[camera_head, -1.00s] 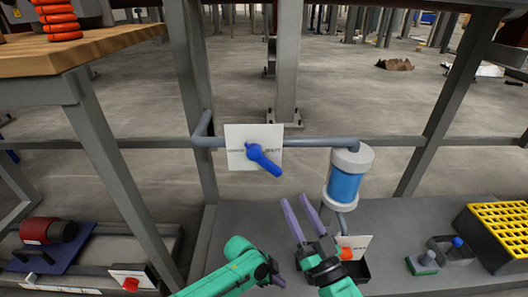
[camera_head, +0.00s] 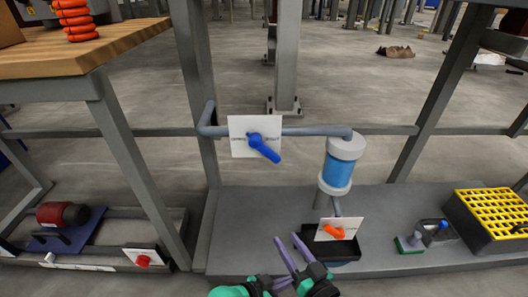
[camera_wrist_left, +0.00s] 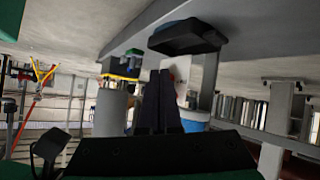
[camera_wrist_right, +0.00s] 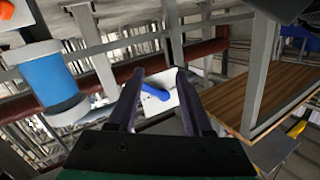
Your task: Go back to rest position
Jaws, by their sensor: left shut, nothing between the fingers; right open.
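My right gripper (camera_head: 293,248) is open and empty at the bottom middle of the head view. Its purple fingers also show apart in the right wrist view (camera_wrist_right: 154,82). My left gripper (camera_head: 282,283) is lower, at the bottom edge, beside the right one; the two overlap in the picture. Its dark fingers are together with nothing between them in the left wrist view (camera_wrist_left: 160,100). Both grippers are apart from the blue valve handle (camera_head: 264,147), which slants down to the right on its white plate (camera_head: 240,143). The orange handle (camera_head: 335,232) sits on another white plate.
A blue filter cylinder (camera_head: 340,170) stands on the pipe, right of the blue valve. A black tray (camera_head: 345,250) lies below the orange handle. A wooden table (camera_head: 90,50) and red motor (camera_head: 62,213) are at left.

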